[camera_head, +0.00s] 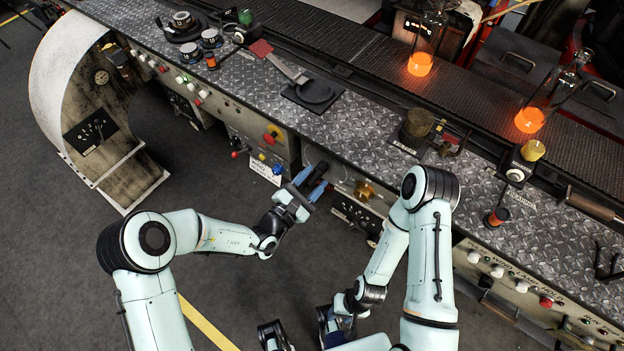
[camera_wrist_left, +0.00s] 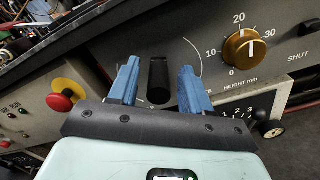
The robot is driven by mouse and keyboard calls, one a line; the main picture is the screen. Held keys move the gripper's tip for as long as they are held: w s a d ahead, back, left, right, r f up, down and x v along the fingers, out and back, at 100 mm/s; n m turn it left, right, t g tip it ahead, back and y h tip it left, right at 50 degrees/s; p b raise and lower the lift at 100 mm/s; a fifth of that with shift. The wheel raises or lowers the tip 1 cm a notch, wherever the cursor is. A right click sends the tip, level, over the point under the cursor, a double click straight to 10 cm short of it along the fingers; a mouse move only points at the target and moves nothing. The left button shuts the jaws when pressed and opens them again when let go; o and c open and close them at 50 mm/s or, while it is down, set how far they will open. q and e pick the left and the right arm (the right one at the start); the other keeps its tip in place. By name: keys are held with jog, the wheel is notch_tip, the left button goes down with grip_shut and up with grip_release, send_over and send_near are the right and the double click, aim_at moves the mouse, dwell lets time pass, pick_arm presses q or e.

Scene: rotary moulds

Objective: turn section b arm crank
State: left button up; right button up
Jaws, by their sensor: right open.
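A black upright handle (camera_wrist_left: 158,80) stands out from the grey front panel in the left wrist view, with a white scale arc around it. I cannot read a label that says it is the section b arm crank. My left gripper (camera_head: 312,180) is at the panel in the head view. In the left wrist view its blue fingers (camera_wrist_left: 158,88) are open, one on each side of the handle, with a gap on both sides. In the head view the handle is largely hidden by the gripper. My right gripper (camera_head: 300,333) is low at the bottom edge, away from the panel.
A brass knob (camera_wrist_left: 245,49) with a height scale is right of the handle; it also shows in the head view (camera_head: 364,190). A red emergency button (camera_wrist_left: 62,100) on yellow is at left. A metal-plated bench (camera_head: 350,110) runs above, with glowing bottles (camera_head: 420,64) at its back.

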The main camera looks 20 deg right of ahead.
pick_arm(q)
jog(key=v, duration=1.3)
jog(key=shift+a+b, duration=0.15)
jog(key=shift+b, duration=0.2)
jog(key=shift+s, duration=0.1)
